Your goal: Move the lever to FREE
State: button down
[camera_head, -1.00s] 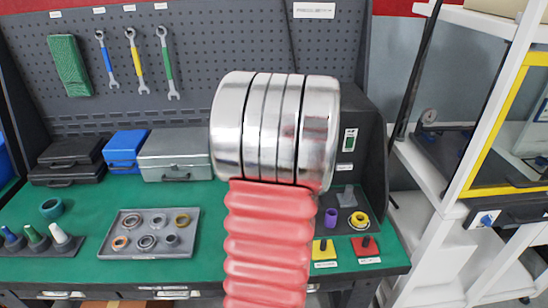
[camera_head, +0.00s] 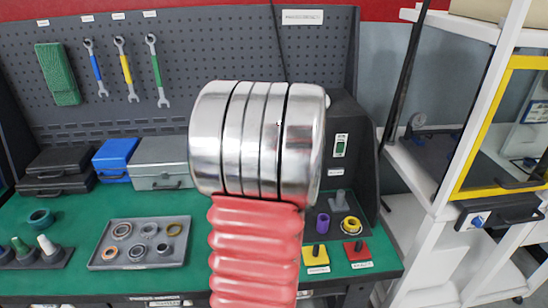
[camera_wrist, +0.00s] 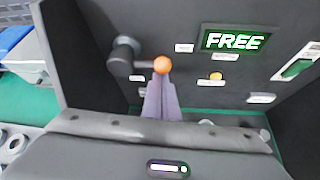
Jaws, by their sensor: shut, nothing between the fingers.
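The lever (camera_wrist: 124,52) in the wrist view has a dark grey pivot on a dark panel and an orange ball knob (camera_wrist: 162,64) to its right. In the head view my arm hides the lever and my gripper.
Small labels and a small orange part (camera_wrist: 216,76) sit on the panel near the display. In the head view, a grey parts tray (camera_head: 110,262) lies on the green bench. Yellow and red blocks (camera_head: 316,257) stand at the front right. A white shelf frame (camera_head: 470,110) stands to the right.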

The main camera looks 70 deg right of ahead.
jog(key=shift+r, duration=0.15)
jog(key=w+a+v, duration=0.1)
jog(key=v, duration=0.8)
jog(key=shift+a, duration=0.3)
jog(key=shift+w, duration=0.1)
jog(key=shift+w, duration=0.1)
dwell(0.5)
jog(key=w+a+r+m, duration=0.3)
jog(key=w+a+m, duration=0.45)
jog(key=w, duration=0.45)
jog(key=w+a+m+t+y, duration=0.1)
jog(key=w+a+m+y, duration=0.45)
jog(key=a, duration=1.15)
jog(key=s+a+m+y, duration=0.1)
jog(key=s+a+m, duration=0.1)
jog(key=a, duration=0.7)
jog(key=s+a+f+m+y, duration=0.1)
jog(key=a+m, duration=0.3)
jog(key=a, duration=0.6)
jog(key=s+a+m+g+y, duration=0.1)
jog(key=s+a+m+y, duration=0.1)
jog(key=a, duration=0.7)
jog(key=shift+s+a+f+m+y, duration=0.3)
jog(key=shift+a+f+m+y, duration=0.05)
jog(key=shift+f+m+y, duration=0.1)
